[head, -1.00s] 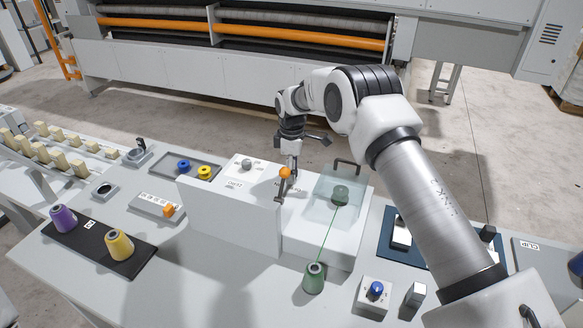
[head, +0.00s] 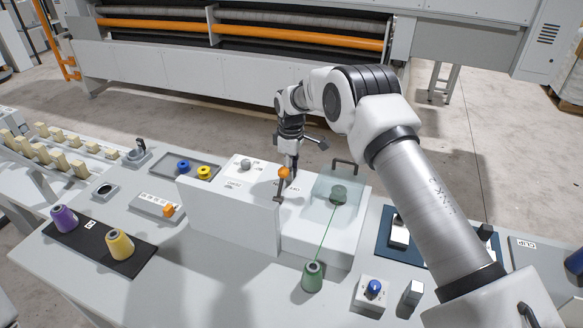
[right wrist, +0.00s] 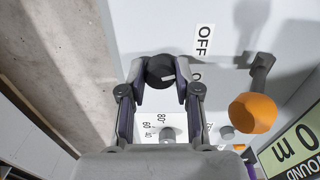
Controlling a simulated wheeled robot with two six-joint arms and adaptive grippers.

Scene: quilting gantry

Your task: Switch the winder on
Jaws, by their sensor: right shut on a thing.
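The winder is a white unit (head: 262,225) on the bench, with a clear cover (head: 320,205) over a green bobbin (head: 338,196). A green thread runs from there to a green cone (head: 312,277) in front. My right gripper (right wrist: 160,78) is shut on a round black knob (right wrist: 158,68) with a pale mark on its face. An OFF label (right wrist: 204,40) is beside the knob; a second label below it is partly hidden. In the head view my right gripper (head: 290,172) is behind an orange ball lever (head: 284,173), its fingertips mostly hidden. My left gripper is out of view.
The orange ball (right wrist: 252,113) stands close right of my gripper in the wrist view, near a display (right wrist: 292,148) reading 0 m. A grey tray (head: 172,160) with blue and yellow spools is left. A blue button box (head: 373,290) is in front.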

